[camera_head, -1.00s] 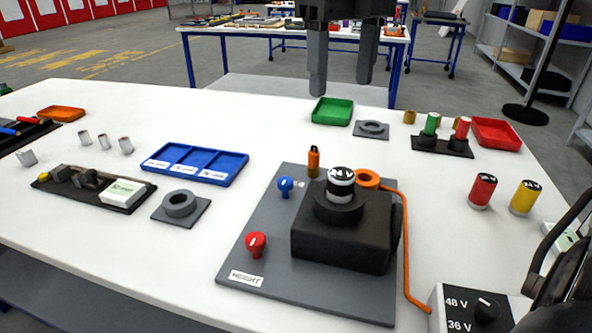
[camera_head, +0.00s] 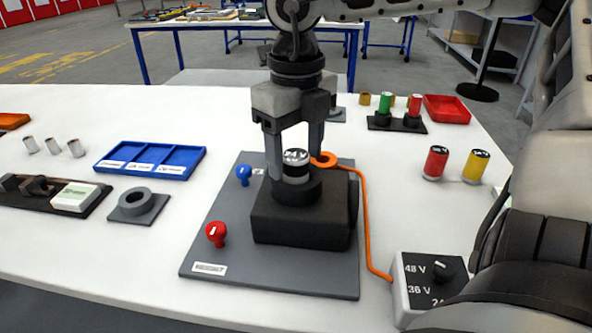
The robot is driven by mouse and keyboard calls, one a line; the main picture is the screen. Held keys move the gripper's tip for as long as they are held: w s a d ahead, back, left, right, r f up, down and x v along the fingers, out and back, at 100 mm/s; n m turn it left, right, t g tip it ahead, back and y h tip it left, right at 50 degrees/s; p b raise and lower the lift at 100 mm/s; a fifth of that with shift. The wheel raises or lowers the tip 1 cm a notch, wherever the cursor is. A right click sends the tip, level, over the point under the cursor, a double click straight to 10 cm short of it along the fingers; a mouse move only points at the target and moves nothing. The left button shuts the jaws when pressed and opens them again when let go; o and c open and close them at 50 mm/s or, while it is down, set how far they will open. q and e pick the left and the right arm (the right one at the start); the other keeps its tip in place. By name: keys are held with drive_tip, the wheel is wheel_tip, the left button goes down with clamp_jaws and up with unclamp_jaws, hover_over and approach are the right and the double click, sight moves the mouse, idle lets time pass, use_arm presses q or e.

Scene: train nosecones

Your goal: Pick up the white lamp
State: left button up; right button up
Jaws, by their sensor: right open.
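The white lamp (camera_head: 297,169), a short white cylinder with a dark band and a black marked top, stands upright in the round collar of a black block (camera_head: 300,223). The block sits on a grey board (camera_head: 230,255). My right gripper (camera_head: 294,160) is above the block, pointing down and open. Its fingers come down on either side of the lamp, with the lamp's top between them in the picture. I cannot tell whether a finger touches it. My left gripper is not in view.
An orange ring (camera_head: 323,160) with an orange cable is close beside the right finger. Red (camera_head: 215,234) and blue (camera_head: 243,173) knobs stand on the board's left side. A voltage box (camera_head: 440,280) is at front right. Red (camera_head: 435,163) and yellow (camera_head: 475,166) lamps stand to the right.

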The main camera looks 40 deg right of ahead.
drive_tip(key=shift+f, duration=0.65)
drive_tip(key=c, duration=1.1)
drive_tip(key=shift+w+r, duration=0.1)
drive_tip(key=shift+r, duration=0.4)
wheel_tip(320, 180, up, 2)
drive_tip(key=shift+r, duration=0.1)
drive_tip(key=s+a+r, duration=0.9)
drive_tip(key=s+r, duration=0.1)
drive_tip(key=shift+s+a, duration=0.15)
drive_tip(key=shift+s, duration=0.15)
